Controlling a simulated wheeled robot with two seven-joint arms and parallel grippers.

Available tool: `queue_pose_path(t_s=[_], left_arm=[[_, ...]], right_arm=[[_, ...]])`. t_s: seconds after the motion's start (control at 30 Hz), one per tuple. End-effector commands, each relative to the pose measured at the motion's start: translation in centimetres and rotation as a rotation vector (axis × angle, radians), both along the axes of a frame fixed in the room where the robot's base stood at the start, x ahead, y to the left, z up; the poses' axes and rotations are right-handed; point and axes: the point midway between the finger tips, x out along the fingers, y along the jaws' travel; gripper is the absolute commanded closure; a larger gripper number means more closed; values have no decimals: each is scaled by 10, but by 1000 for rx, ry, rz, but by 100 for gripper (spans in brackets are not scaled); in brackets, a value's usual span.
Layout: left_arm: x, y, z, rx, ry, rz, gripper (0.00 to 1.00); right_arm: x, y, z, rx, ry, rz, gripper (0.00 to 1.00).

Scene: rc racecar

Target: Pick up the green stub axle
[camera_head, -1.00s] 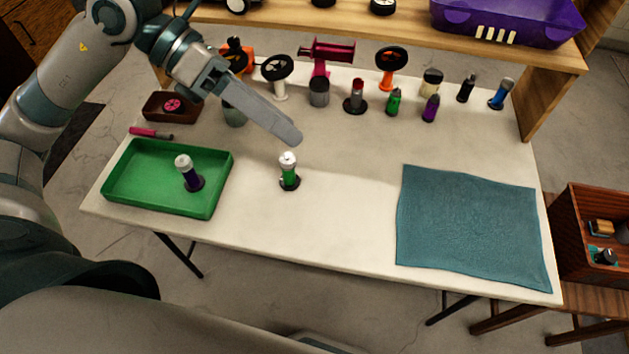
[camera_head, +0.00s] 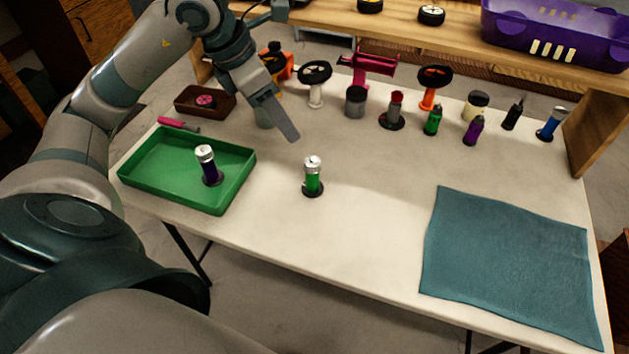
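The green stub axle (camera_head: 313,181) stands upright on the white table, right of the green tray. It has a silver top and a dark round base. My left gripper (camera_head: 291,136) is above the table, up and slightly left of the green stub axle, apart from it, with its fingers pointing down and to the right. The fingers overlap from this angle, so I cannot tell whether they are open or shut. Nothing shows held at the fingertips. My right gripper is not in view.
A purple stub axle (camera_head: 209,172) stands in the green tray (camera_head: 236,186). A blue cloth (camera_head: 505,262) lies at the right. Several bottles, a grey jar (camera_head: 356,101) and wheel stands line the back below a wooden shelf. The table right of the green stub axle is clear.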

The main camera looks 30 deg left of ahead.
Motion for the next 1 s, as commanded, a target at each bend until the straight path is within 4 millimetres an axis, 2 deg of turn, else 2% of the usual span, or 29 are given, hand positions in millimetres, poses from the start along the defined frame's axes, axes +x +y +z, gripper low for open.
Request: queue_pose_path(t_s=[0.17,0.33,0.8,1.0], left_arm=[[1,-1,-2,-2,1,-1,50],[5,-4,-15,-3,3,-3,50],[30,-21,-90,-4,6,-3,50],[38,-24,-110,-3,2,-2,50]], right_arm=[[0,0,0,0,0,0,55],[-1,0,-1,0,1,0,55],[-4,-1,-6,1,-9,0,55],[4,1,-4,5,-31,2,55]])
